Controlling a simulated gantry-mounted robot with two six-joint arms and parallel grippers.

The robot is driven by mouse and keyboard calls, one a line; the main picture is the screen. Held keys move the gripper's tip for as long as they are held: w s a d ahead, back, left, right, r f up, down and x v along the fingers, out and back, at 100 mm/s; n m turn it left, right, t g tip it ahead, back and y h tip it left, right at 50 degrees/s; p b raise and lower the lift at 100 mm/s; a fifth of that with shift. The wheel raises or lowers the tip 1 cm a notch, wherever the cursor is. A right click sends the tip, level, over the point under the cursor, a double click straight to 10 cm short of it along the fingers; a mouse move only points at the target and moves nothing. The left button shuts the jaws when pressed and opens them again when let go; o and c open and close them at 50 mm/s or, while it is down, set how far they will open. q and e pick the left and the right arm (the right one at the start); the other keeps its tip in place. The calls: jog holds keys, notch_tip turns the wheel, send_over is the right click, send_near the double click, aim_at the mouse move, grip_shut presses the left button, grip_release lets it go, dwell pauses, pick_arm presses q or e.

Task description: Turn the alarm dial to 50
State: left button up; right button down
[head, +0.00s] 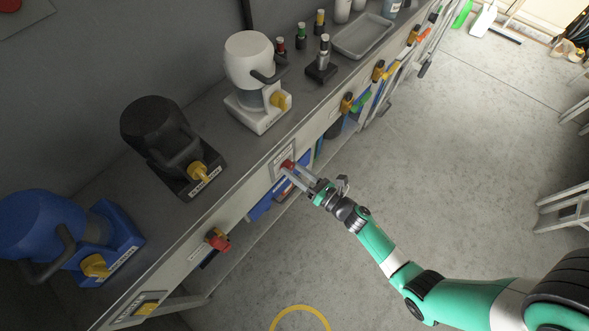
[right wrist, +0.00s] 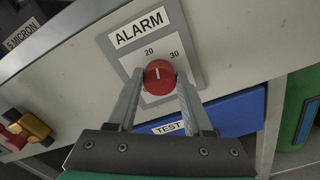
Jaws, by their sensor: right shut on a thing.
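The alarm dial (right wrist: 159,77) is a red round knob with a white pointer line, set on a grey plate labelled ALARM (right wrist: 142,29). The marks 20 and 30 show above the knob, and the pointer line points up between them. Other marks are hidden by the knob and my fingers. In the head view the dial (head: 287,165) is on the front face of the bench. My right gripper (right wrist: 159,84) is shut on the dial, one finger at each side; in the head view it (head: 292,173) reaches in from the right. My left gripper is not in view.
Blue (head: 55,235), black (head: 155,130) and white (head: 250,65) machines with yellow knobs stand on the bench top. A red and yellow fitting (head: 217,240) juts from the bench front left of the dial. A blue bin labelled TEST (right wrist: 230,114) lies below the dial. The floor (head: 440,160) beside the bench is clear.

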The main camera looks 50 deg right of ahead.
jog(key=m, duration=0.4)
jog(key=shift+m+p, duration=0.3)
jog(key=shift+p, duration=0.05)
jog(key=m, duration=0.3)
jog(key=shift+d+f+m+p, duration=0.1)
jog(key=shift+m+p, duration=0.2)
jog(key=shift+p, duration=0.05)
jog(key=m+p, duration=0.1)
jog(key=m, duration=0.7)
jog(key=shift+f+p, duration=0.15)
jog(key=shift+p, duration=0.15)
jog(key=m, duration=0.4)
jog(key=shift+m+p, duration=0.3)
jog(key=shift+p, duration=0.05)
jog(key=m, duration=0.3)
jog(key=shift+f+m+p, duration=0.1)
jog(key=shift+m+p, duration=0.2)
jog(key=shift+m, duration=0.1)
jog(key=m, duration=0.4)
jog(key=shift+a+p, duration=0.2)
jog(key=shift+p, duration=0.15)
jog(key=shift+a+m, duration=0.1)
jog(key=shift+m, duration=2)
